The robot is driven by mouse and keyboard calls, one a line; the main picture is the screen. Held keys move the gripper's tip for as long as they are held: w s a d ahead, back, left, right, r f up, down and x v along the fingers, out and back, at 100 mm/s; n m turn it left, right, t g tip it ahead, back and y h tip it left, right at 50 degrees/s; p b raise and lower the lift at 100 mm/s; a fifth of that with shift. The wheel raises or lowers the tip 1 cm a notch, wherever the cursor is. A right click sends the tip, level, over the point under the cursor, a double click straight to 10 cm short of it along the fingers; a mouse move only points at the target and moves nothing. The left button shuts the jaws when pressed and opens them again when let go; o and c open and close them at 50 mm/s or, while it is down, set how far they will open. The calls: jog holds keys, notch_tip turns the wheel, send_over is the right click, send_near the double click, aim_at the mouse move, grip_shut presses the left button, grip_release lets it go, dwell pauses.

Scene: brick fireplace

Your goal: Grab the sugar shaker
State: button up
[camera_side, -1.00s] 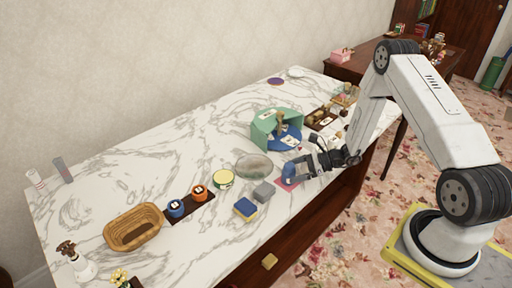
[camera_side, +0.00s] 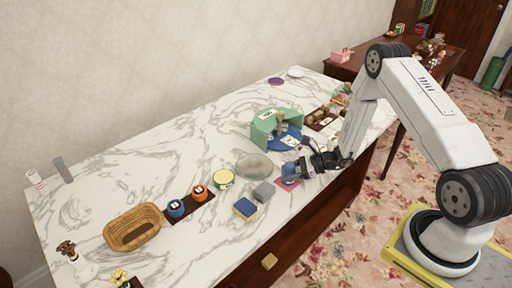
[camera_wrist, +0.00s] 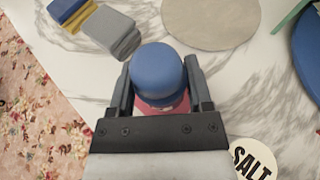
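A blue, round-topped object (camera_wrist: 157,72), which I take for the sugar shaker, stands upright between the two fingers of my gripper (camera_wrist: 160,85) in the wrist view. No label on it is readable. Pink shows just below its blue top. In the side view the blue object (camera_side: 289,169) is partly hidden by my gripper (camera_side: 301,165), at the table's front edge by a pink patch (camera_side: 288,183). The fingers are spread on either side of it; firm contact is not visible.
A round label reading SALT (camera_wrist: 252,160) lies right of my gripper. A grey block (camera_side: 264,191) and a blue-yellow sponge (camera_side: 245,208) are to the left. A round glassy dish (camera_side: 254,166) and green holder (camera_side: 272,124) stand behind. The white marble table (camera_side: 150,175) has free room further left.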

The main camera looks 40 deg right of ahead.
grip_shut()
jog(key=shift+r, duration=0.15)
jog(key=shift+r, duration=0.8)
jog(key=s+a+r, duration=0.2)
jog(key=s+r, duration=0.9)
jog(key=s, duration=0.2)
jog(key=shift+s+a, duration=0.2)
jog(key=shift+s, duration=0.2)
